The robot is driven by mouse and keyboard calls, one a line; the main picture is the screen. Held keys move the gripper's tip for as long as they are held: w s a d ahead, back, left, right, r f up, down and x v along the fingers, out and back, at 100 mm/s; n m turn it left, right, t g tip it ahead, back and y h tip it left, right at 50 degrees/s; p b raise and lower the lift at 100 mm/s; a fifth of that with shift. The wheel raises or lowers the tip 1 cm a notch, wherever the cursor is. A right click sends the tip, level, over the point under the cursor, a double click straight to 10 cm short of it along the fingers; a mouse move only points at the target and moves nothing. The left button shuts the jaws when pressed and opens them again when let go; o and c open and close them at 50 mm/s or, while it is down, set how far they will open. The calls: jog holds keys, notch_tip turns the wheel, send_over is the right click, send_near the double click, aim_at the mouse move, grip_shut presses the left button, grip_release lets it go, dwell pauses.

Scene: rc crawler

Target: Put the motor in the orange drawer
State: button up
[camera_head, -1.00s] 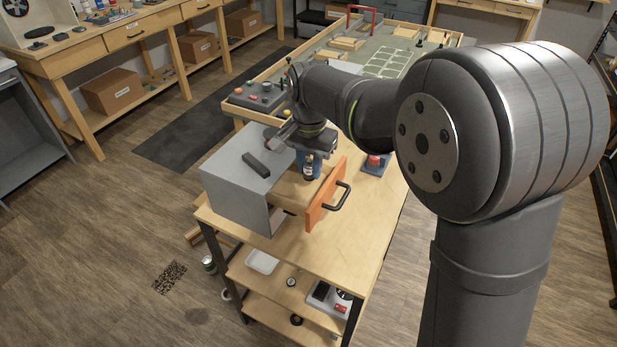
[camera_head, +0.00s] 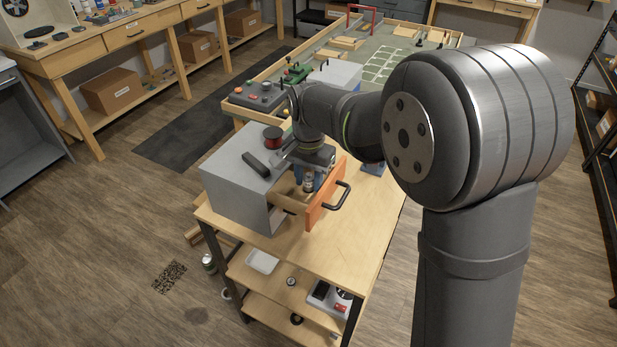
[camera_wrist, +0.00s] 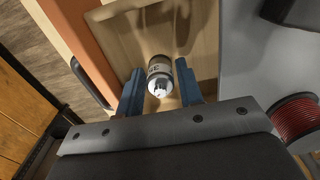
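The orange drawer (camera_head: 326,207) is pulled out of the grey cabinet (camera_head: 232,190); its orange front also shows at the left of the wrist view (camera_wrist: 82,42). The motor (camera_head: 308,184), a small dark and silver cylinder, is inside the open drawer. In the wrist view the motor (camera_wrist: 160,78) stands between my two blue fingertips, with its silver end toward the camera. My gripper (camera_wrist: 160,85) points down into the drawer; its fingers look open, with narrow gaps beside the motor. Whether the motor's base touches the drawer floor is hard to see.
A dark block (camera_head: 256,164) and a red wire spool (camera_head: 273,137) sit on the cabinet top, close beside my gripper. The black drawer handle (camera_head: 341,196) sticks out to the right. The wooden table top (camera_head: 300,258) is clear in front.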

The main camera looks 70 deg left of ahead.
aim_at(309, 174)
notch_tip(309, 174, up, 12)
jog(key=shift+r, duration=0.2)
dwell(0.4)
notch_tip(309, 174, down, 12)
jog(key=shift+f, duration=0.1)
jog(key=shift+a+r, duration=0.1)
jog(key=shift+r, duration=1.8)
